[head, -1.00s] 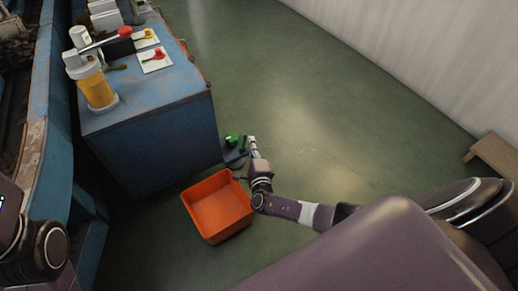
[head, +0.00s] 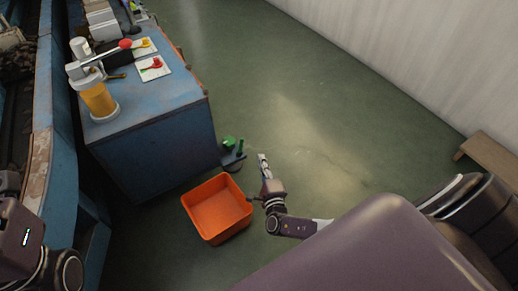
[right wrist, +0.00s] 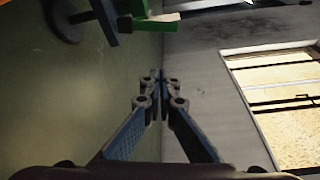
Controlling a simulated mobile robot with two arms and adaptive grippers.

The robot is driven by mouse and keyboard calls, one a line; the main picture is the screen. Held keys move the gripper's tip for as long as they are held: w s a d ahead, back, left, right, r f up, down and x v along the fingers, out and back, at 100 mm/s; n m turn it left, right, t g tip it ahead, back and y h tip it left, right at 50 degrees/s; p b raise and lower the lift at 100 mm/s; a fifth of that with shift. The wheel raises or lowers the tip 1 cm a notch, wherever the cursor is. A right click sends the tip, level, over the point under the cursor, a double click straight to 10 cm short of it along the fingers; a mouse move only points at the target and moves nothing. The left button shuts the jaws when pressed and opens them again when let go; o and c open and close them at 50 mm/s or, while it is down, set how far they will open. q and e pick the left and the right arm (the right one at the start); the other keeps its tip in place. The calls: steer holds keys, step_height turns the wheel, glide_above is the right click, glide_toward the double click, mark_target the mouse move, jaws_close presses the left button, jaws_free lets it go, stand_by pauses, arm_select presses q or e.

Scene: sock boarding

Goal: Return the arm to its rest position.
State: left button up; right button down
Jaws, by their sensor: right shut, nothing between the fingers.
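My right gripper (head: 263,160) is held out over the open floor, to the right of the blue cabinet and just above and right of the orange bin. In the right wrist view its fingers (right wrist: 158,80) are closed together with nothing between them. My left arm shows at the lower left edge of the head view, but its gripper is out of the picture.
An orange bin (head: 236,229), empty, stands on the floor. A green-topped item on a dark stand (head: 229,143) is between cabinet and right gripper. The blue cabinet (head: 150,150) bears a yellow cylinder device (head: 100,101). A wooden bench (head: 490,158) stands by the wall. Floor beyond is clear.

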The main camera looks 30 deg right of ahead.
steer(key=shift+s+a, duration=0.2)
steer(key=shift+s, duration=0.45)
steer(key=shift+a, duration=0.1)
